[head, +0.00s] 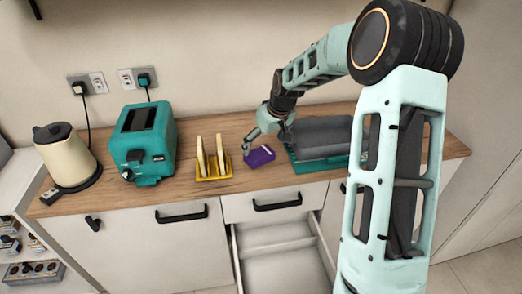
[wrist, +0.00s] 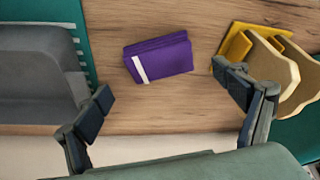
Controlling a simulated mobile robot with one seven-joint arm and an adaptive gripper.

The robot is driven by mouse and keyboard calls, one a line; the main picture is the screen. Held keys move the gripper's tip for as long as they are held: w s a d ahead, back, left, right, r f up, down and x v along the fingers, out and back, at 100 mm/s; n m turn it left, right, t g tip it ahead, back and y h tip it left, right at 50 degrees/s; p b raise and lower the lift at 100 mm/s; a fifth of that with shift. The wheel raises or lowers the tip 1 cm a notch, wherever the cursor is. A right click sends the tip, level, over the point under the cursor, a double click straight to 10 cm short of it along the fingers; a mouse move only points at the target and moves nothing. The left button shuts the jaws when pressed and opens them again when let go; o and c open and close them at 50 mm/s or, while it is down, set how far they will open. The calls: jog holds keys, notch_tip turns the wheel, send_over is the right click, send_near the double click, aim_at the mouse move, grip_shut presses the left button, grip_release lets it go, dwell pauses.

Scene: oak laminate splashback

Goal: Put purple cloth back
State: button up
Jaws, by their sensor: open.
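The purple cloth (head: 259,156) lies folded on the wooden counter, between the yellow rack and the green-based grey appliance. In the wrist view the purple cloth (wrist: 160,58) shows a white stripe near its left end. My gripper (head: 268,132) is above the counter close to the cloth. In the wrist view my gripper (wrist: 168,95) has its fingers spread wide, with nothing between them, and the cloth lies beyond the fingertips. An open drawer (head: 285,245) below the counter looks empty in the part that shows.
A yellow rack holding boards (head: 214,170) stands left of the cloth. A grey appliance on a green base (head: 320,140) is on the right, partly behind my arm. A teal toaster (head: 143,143) and a cream kettle (head: 66,155) stand farther left. Bare counter surrounds the cloth.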

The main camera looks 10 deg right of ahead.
jog(key=a+v, duration=0.1)
jog(key=v, duration=0.5)
jog(key=shift+d, duration=0.5)
jog(key=shift+s+r, duration=0.15)
jog(key=shift+r, duration=0.05)
